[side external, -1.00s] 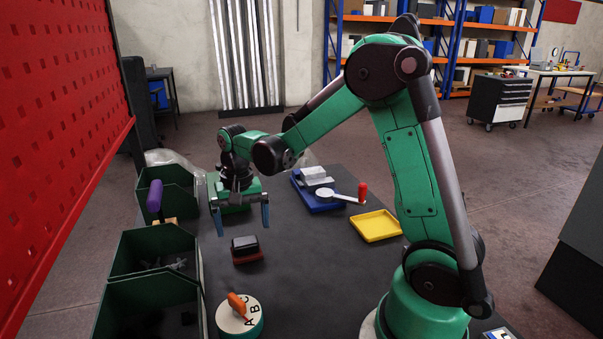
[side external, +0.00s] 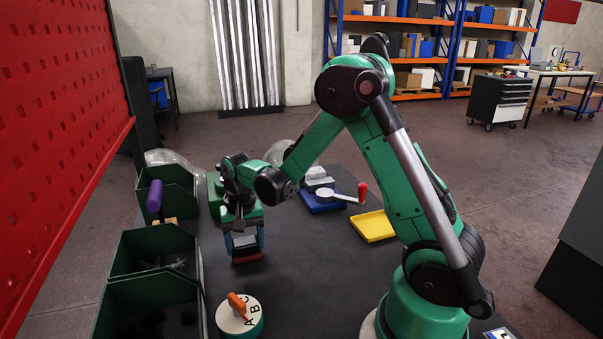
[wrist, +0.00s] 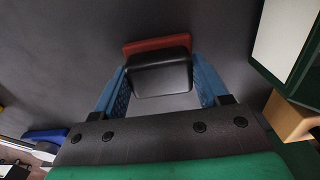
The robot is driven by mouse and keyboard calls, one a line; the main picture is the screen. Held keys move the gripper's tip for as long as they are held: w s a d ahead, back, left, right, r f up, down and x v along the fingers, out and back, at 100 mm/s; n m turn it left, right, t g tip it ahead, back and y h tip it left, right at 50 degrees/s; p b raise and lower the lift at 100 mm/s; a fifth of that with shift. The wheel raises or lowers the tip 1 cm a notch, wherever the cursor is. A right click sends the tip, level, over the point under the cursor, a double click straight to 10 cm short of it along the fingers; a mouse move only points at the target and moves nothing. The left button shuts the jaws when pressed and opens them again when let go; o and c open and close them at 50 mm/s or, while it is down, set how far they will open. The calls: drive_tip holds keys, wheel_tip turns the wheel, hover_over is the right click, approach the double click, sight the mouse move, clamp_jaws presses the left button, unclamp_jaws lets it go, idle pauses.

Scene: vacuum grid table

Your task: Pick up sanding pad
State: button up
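The sanding pad is a black block on a red base. It lies on the dark table in the side external view (side external: 246,241), and its black top shows in the wrist view (wrist: 160,76). My gripper (side external: 245,240) is low over it, with one blue finger on each side. In the wrist view the fingertips (wrist: 160,70) lie against or very close to the pad's two sides, so the gripper appears shut on it. The pad sits level and shows no lift from the table.
A round white dial with an orange handle (side external: 238,315) stands in front of the pad. Green bins (side external: 150,250) line the left edge. A blue fixture with a red-knobbed lever (side external: 322,200) and a yellow tray (side external: 374,226) lie behind right. The table right of the pad is clear.

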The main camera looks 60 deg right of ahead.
drive_tip(key=shift+c, duration=0.8)
drive_tip(key=shift+r, duration=0.15)
wheel_tip(320, 180, up, 19)
drive_tip(key=a+f+n, duration=0.2)
drive_tip(key=a+n, duration=0.6)
drive_tip(key=n, duration=0.1)
drive_tip(key=shift+a+f, duration=0.2)
drive_tip(key=shift+a, duration=0.1)
drive_tip(key=shift+w, duration=0.1)
wheel_tip(320, 180, up, 3)
drive_tip(key=m, duration=0.9)
hover_over(243, 241)
wheel_tip(243, 241, down, 20)
drive_tip(key=shift+r, duration=0.2)
